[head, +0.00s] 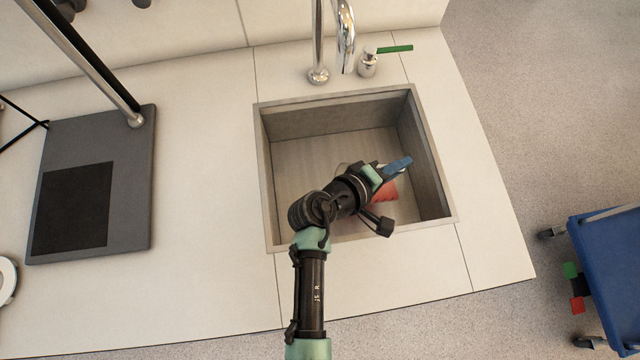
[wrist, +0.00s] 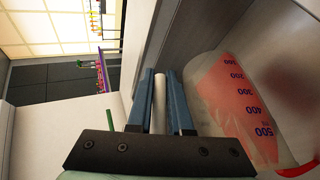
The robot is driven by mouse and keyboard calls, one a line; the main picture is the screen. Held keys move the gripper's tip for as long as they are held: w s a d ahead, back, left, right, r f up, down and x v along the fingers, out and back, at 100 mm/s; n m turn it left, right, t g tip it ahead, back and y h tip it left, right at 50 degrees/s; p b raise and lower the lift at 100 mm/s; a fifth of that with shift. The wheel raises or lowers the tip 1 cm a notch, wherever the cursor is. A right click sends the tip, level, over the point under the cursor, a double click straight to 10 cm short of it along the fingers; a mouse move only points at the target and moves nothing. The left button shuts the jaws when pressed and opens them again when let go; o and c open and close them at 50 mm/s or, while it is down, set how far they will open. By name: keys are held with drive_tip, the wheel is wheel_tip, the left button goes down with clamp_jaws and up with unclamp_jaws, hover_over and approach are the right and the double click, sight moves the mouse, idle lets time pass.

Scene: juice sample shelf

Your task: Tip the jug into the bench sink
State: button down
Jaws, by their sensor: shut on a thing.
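The bench sink (head: 330,165) is a grey square basin let into the pale bench. My gripper (head: 394,168) is over its right half, and its blue fingers are shut on the jug's pale handle (wrist: 160,102). The clear jug (head: 386,197) shows red in the head view, partly hidden by my wrist. In the wrist view, the jug (wrist: 237,95) has blue marks up to 500 and red liquid inside. It is tilted well over, inside the sink's outline. A blurred reddish patch shows beyond it on the grey surface. I cannot tell whether liquid is leaving the jug.
A chrome tap (head: 319,60) and a green-levered valve (head: 368,62) stand behind the sink. A dark grey stand base (head: 140,190) with a pole is to the left. A blue cart (head: 610,260) stands on the floor at right. The bench between stand and sink is clear.

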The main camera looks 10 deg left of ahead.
drive_tip(key=shift+a+r, duration=0.2)
drive_tip(key=shift+r, duration=0.1)
drive_tip(key=shift+s+a+r+n+t+h+b, duration=0.15)
drive_tip(key=shift+s+a+r+t+h+b, duration=0.1)
drive_tip(key=shift+a+b, duration=0.2)
drive_tip(key=shift+s+a+r+n+t+h+b, duration=0.15)
drive_tip(key=shift+a+r+h+b, duration=0.15)
drive_tip(key=shift+a+b, duration=0.15)
drive_tip(key=shift+s+a+r+n+t+h+b, duration=0.1)
drive_tip(key=shift+s+a+r+t+h+b, duration=0.15)
drive_tip(key=shift+a+b, duration=0.2)
idle(0.8)
drive_tip(key=shift+s+a+r+t+h+b, duration=0.15)
drive_tip(key=shift+a+r+t+h+b, duration=0.1)
drive_tip(key=shift+a+r+h+b, duration=0.3)
idle(0.4)
